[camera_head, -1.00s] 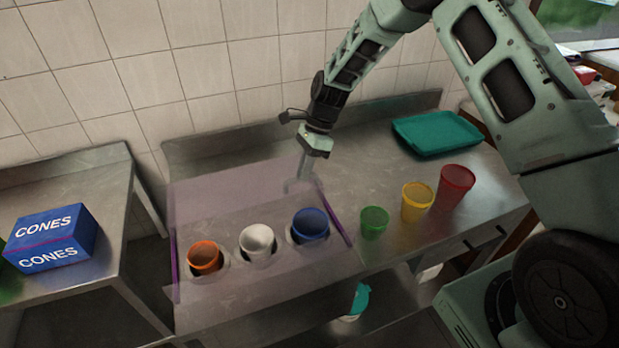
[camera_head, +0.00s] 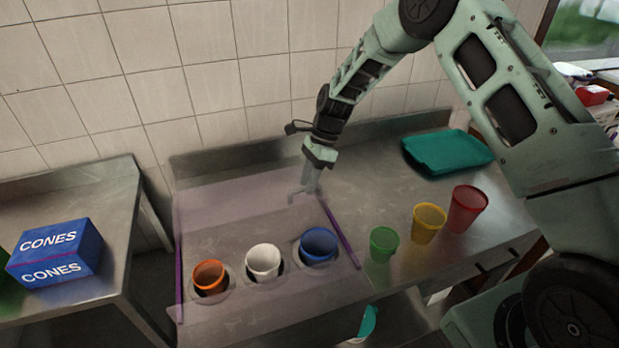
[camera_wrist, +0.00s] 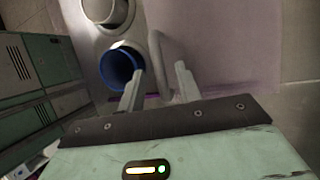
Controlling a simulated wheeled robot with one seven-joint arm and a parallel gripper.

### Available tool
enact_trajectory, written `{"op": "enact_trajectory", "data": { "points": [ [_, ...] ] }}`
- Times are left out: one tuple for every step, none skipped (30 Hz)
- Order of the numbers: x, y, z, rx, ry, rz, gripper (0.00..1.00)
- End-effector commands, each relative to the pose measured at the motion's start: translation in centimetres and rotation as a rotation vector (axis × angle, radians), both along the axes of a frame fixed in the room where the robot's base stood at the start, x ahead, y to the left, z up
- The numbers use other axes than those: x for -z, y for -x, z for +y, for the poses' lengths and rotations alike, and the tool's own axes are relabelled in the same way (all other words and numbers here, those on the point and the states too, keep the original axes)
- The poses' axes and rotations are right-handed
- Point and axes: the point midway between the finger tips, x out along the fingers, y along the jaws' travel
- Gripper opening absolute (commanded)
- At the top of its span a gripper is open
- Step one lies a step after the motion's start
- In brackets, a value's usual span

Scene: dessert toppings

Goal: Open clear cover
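The clear cover (camera_head: 225,215) is a see-through, faintly purple sheet with purple side edges, lying over the counter section with the cups. It also shows in the wrist view (camera_wrist: 230,50). A grey bar handle (camera_wrist: 157,50) stands on it. Under the cover, an orange cup (camera_head: 209,276), a white cup (camera_head: 263,260) and a blue cup (camera_head: 319,245) sit in round holes.
A green cup (camera_head: 383,243), a yellow cup (camera_head: 429,222) and a red cup (camera_head: 467,208) stand right of the cover. A teal tray (camera_head: 447,152) lies behind them. A blue CONES box (camera_head: 55,252) is on the left table. The tiled wall is close behind.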

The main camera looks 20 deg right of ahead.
Motion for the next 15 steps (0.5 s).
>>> {"op": "enact_trajectory", "data": {
  "points": [
    [0.0,0.0,0.0,0.000,0.000,0.000,0.34],
    [-0.1,0.0,-0.1,0.000,0.000,0.000,0.34],
    [-0.3,-0.1,-0.1,0.000,0.000,-0.001,0.34],
    [-0.4,-0.2,-0.2,0.001,0.000,-0.002,0.34],
    [-0.7,-0.2,-0.4,0.001,0.000,-0.003,0.34],
    [-1.1,-0.3,-0.5,0.000,0.000,-0.003,0.34],
    [-1.5,-0.4,-0.7,0.001,0.000,-0.004,0.34],
    [-2.0,-0.6,-0.9,0.001,0.000,-0.005,0.34],
    [-2.7,-0.7,-1.2,0.001,0.000,-0.005,0.34],
    [-3.3,-0.9,-1.5,0.001,0.000,-0.007,0.34],
    [-3.9,-1.0,-1.8,0.001,0.000,-0.006,0.34],
    [-4.7,-1.1,-2.2,0.001,0.001,-0.006,0.34],
    [-5.4,-1.2,-2.4,0.002,0.001,-0.007,0.34],
    [-6.0,-1.4,-2.7,0.002,0.000,-0.007,0.34],
    [-6.9,-1.6,-3.1,0.002,0.000,-0.007,0.34]
  ]
}}
